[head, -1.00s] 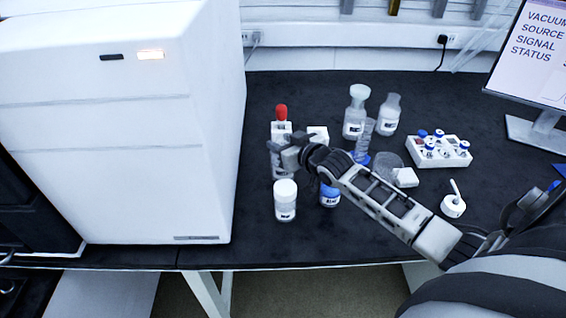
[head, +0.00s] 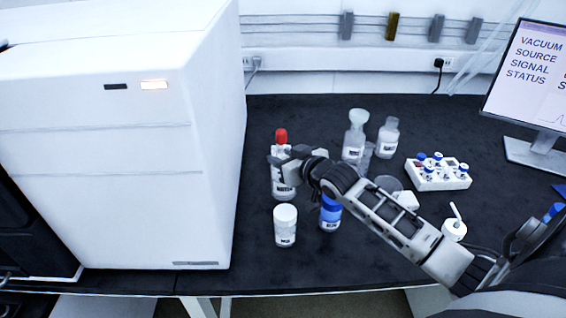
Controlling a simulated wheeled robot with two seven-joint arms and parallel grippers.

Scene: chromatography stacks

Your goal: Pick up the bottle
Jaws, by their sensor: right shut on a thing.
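The bottle with a red cap (head: 281,135) has a clear body and a white label (head: 284,191). It stands upright on the dark bench, to the right of the large white instrument. My right gripper (head: 285,160) is at the upper part of this bottle, below the cap, and is shut on it. The fingers and wrist hide part of the bottle's upper body and right side. My left gripper is not in view.
The white instrument (head: 120,190) walls off the left. Two clear bottles, one at the left (head: 354,138) and one at the right (head: 388,138), stand behind my arm. A white vial rack (head: 437,183) and a monitor (head: 535,75) are at the right.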

